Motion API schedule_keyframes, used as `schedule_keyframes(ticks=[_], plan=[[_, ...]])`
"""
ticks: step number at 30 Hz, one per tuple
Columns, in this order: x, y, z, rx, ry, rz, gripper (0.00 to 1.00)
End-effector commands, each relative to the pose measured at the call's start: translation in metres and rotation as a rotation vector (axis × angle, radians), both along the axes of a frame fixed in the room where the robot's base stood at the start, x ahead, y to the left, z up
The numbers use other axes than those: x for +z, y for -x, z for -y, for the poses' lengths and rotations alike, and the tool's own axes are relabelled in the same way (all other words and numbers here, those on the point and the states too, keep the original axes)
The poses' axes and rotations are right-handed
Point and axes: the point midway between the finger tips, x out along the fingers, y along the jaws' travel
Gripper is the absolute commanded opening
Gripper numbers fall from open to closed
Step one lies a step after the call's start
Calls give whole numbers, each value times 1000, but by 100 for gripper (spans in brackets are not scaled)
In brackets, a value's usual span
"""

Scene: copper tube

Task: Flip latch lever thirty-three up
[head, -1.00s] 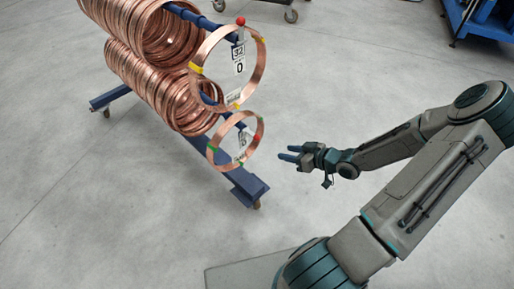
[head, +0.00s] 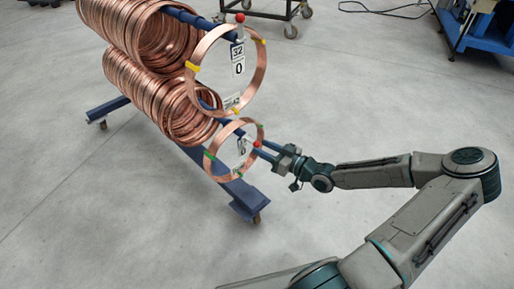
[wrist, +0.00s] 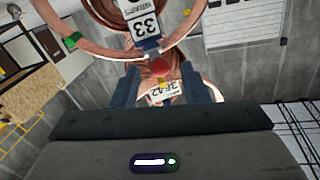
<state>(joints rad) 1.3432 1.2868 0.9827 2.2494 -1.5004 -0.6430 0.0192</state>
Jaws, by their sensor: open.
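The latch lever of bar thirty-three shows as a red ball knob (head: 257,144) at the end of the lower blue bar in the head view. In the wrist view the red knob (wrist: 160,67) lies between my fingers, close to the plate marked 33 (wrist: 145,28). My gripper (head: 267,150) is open at the bar's end, its fingers on either side of the knob; both fingers (wrist: 160,88) show in the wrist view. I cannot tell whether they touch it. The lever's stem is mostly hidden.
Copper coils (head: 185,105) hang on the rack's upper and lower bars. A front ring (head: 210,168) surrounds the lower bar's end. The upper bar carries plate 32 (head: 237,51) and an upright lever with a red knob (head: 240,17).

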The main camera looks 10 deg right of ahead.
Motion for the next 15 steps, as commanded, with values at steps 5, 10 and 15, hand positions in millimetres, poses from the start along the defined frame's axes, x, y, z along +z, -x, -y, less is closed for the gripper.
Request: schedule_keyframes(ticks=[5, 10, 15], plan=[[-2, -18, -17, 1, 0, -1, 41], [0, -25, -24, 1, 0, 0, 41], [0, -26, -24, 0, 1, -1, 41]])
